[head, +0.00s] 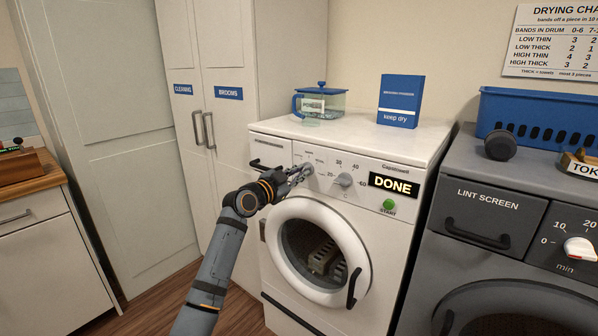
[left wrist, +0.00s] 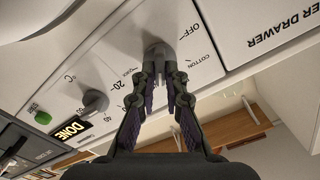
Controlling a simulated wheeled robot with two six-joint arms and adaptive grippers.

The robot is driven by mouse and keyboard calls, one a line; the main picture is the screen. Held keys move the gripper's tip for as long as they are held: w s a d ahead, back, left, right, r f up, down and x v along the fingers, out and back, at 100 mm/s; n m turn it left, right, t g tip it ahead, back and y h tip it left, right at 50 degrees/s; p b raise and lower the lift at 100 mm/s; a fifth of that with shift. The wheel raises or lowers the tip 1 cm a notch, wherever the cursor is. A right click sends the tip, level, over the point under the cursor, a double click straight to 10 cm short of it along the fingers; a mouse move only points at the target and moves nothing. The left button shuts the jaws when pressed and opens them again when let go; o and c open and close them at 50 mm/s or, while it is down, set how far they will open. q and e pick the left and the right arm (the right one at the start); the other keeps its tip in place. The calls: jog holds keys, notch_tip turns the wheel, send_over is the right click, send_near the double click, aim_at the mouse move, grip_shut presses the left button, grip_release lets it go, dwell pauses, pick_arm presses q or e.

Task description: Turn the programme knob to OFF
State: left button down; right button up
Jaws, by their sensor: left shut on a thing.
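The white washing machine (head: 263,190) stands in the middle of the head view, its display (head: 394,186) reading DONE. My left gripper (head: 299,173) reaches its control panel at the programme knob (head: 308,168). In the left wrist view the fingers (left wrist: 166,78) are shut on the grey programme knob (left wrist: 155,50), one on each side. The words OFF and COTTON are printed beside the knob, and the label QUICK is partly legible. The fingers hide part of the knob, so I cannot tell exactly where its pointer stands. My right gripper is not in view.
A temperature knob (head: 343,180) and a green START button (head: 389,205) sit to the right on the panel. A grey dryer (head: 476,190) stands at the right, tall cupboards (head: 185,60) at the left.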

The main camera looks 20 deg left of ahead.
pick_arm(q)
jog(key=n+p, duration=0.3)
jog(key=n, duration=0.4)
jog(key=n+p, duration=0.5)
jog(key=n, duration=0.4)
jog(key=shift+a+f+n, duration=0.1)
jog(key=shift+a+n, duration=0.05)
jog(key=shift+n, duration=0.15)
jog(key=n+p, duration=0.2)
jog(key=n, duration=0.1)
jog(key=shift+n, duration=0.3)
jog(key=n+p, duration=0.2)
jog(key=n, duration=0.1)
jog(key=shift+f, duration=0.1)
jog(key=shift+f+n+p, duration=0.15)
jog(key=shift+n+p, duration=0.55)
jog(key=shift+n, duration=1)
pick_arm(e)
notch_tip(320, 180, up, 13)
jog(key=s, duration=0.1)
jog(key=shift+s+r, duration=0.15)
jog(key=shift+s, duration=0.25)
